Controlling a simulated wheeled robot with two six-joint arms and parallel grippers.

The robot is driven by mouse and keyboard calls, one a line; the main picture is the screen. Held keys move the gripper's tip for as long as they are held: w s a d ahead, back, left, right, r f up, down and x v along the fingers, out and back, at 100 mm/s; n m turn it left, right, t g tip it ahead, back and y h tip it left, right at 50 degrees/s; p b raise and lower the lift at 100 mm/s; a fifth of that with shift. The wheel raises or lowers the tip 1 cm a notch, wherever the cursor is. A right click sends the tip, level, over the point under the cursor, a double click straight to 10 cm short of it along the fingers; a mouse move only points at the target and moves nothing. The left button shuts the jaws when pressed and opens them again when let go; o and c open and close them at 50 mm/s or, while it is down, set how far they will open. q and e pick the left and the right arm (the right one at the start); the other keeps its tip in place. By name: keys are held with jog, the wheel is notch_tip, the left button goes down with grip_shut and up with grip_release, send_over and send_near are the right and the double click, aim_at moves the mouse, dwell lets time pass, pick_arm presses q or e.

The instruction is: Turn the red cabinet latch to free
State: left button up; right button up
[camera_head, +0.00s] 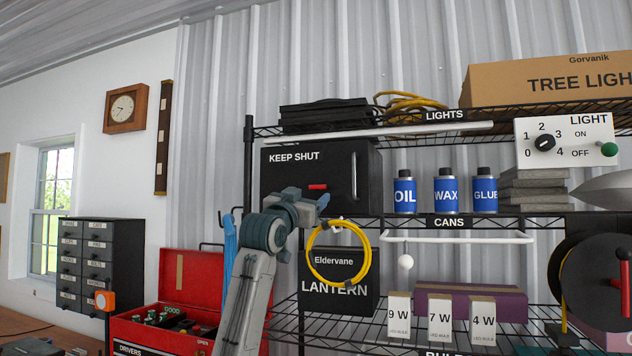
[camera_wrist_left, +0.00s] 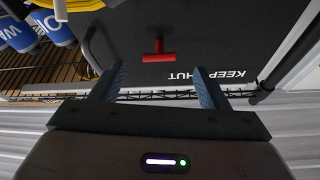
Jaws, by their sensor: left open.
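The black cabinet (camera_head: 285,178) marked KEEP SHUT stands on the upper shelf, its door facing me. Its red latch (camera_head: 317,187) shows as a small horizontal bar left of the upright door handle (camera_head: 354,176). In the left wrist view the red latch (camera_wrist_left: 158,57) is a bar with a short stem, lying crosswise beyond the fingertips. My left gripper (camera_head: 320,202) is in front of the cabinet's lower part, just below the latch. In its wrist view the left gripper (camera_wrist_left: 160,72) is open, with nothing between its fingers. My right gripper is out of view.
Oil, wax and glue cans (camera_head: 445,192) stand right of the cabinet. A yellow cable coil (camera_head: 368,262) hangs below, before a lantern box (camera_head: 340,305). A red toolbox (camera_head: 190,290) is lower left. Wire shelf edges (camera_head: 450,222) run under the cabinet.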

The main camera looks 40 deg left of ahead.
aim_at(317, 188)
pick_arm(q)
jog(key=p+x, duration=0.3)
jog(key=x, duration=0.2)
jog(key=shift+r, duration=0.25)
jog(key=shift+w, duration=0.4)
jog(key=c, duration=0.9)
